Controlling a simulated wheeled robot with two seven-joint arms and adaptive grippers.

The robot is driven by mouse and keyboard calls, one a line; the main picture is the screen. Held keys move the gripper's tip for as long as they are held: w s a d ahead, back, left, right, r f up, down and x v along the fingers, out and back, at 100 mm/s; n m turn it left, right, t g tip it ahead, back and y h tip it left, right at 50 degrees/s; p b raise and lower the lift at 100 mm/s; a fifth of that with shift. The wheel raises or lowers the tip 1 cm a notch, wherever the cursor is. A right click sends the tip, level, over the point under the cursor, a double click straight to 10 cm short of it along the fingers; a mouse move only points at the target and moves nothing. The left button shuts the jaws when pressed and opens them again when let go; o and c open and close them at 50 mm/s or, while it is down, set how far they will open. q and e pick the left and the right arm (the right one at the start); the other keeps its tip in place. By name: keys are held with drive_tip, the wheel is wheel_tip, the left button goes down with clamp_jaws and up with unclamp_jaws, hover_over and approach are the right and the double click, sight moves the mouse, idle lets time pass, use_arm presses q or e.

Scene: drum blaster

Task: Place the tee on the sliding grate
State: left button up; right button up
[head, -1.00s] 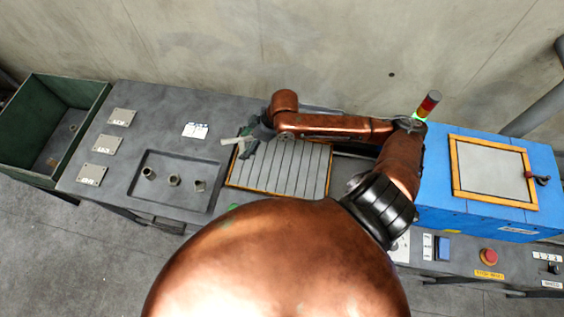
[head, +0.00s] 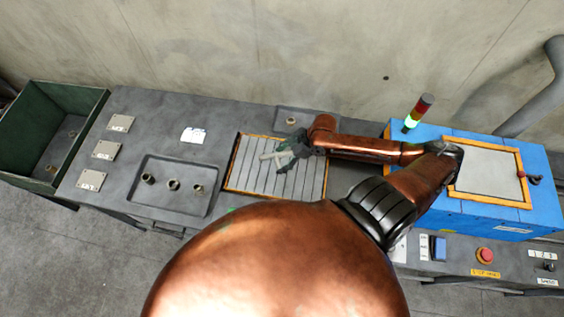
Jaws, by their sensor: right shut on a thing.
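The tee (head: 273,156) is a pale grey pipe fitting in the head view. My right gripper (head: 284,156) is shut on it and holds it over the upper middle of the sliding grate. I cannot tell whether the tee touches the slats. The sliding grate (head: 257,178) is a panel of grey slats with an orange frame; the gripper and forearm cover part of its upper right. My left gripper is not in view.
A dark tray (head: 172,207) with several small fittings lies left of the grate. A smaller tray (head: 318,120) with one fitting sits behind it. A green bin (head: 27,179) stands far left. A blue cabinet (head: 402,151) with a signal light (head: 418,112) stands right.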

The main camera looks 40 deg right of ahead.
sight(282, 163)
wheel_tip(282, 163, down, 3)
drive_tip(key=shift+d+f, duration=0.1)
drive_tip(key=shift+f, duration=0.05)
drive_tip(key=o, duration=1.2)
drive_tip(key=shift+s, duration=0.1)
drive_tip(key=shift+o, duration=0.2)
drive_tip(key=p+v, duration=0.1)
drive_tip(key=v, duration=1.1)
